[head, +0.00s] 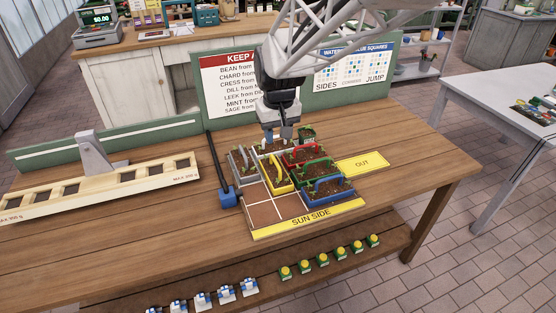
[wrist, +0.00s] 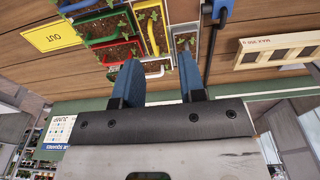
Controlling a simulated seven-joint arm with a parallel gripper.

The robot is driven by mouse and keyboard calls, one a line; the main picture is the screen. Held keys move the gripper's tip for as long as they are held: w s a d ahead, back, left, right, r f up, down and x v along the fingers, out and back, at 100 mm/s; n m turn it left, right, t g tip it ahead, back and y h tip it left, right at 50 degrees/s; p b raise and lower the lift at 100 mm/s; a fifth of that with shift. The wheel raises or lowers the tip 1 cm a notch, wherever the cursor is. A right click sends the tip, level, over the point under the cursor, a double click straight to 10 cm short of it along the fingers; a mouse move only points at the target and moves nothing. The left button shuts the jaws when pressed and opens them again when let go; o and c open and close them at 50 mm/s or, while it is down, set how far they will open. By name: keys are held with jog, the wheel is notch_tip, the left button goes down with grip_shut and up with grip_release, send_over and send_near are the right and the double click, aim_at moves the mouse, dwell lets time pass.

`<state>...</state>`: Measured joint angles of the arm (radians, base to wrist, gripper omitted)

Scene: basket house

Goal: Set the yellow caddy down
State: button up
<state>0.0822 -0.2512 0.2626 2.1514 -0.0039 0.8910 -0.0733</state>
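The yellow caddy (head: 281,187) holds soil and seedlings and sits in the middle of the gridded tray (head: 265,214). A red caddy and a green caddy are to its right, and a grey caddy is to its left. In the wrist view its yellow handle (wrist: 152,36) shows beyond my fingertips. My gripper (head: 279,136) points down over the back of the tray, behind the yellow caddy. Its blue fingers (wrist: 162,62) are apart, with a pale caddy (wrist: 155,75) seen through the gap. I see no finger on the yellow handle.
The red (head: 292,160), green (head: 300,178), blue (head: 327,201) and grey (head: 236,163) caddies crowd the tray. Bare cells lie at the front left. A green sign board (head: 218,115) stands behind.

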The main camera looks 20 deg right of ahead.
jog(key=s+a+r, duration=0.1)
jog(key=s+a, duration=0.1)
jog(key=s, duration=0.9)
jog(key=s+a+r+t, duration=0.1)
jog(key=s+a+r, duration=0.1)
jog(key=s, duration=1)
jog(key=shift+s+r+t, duration=0.15)
jog(key=shift+r+t, duration=0.1)
jog(key=shift+t, duration=0.05)
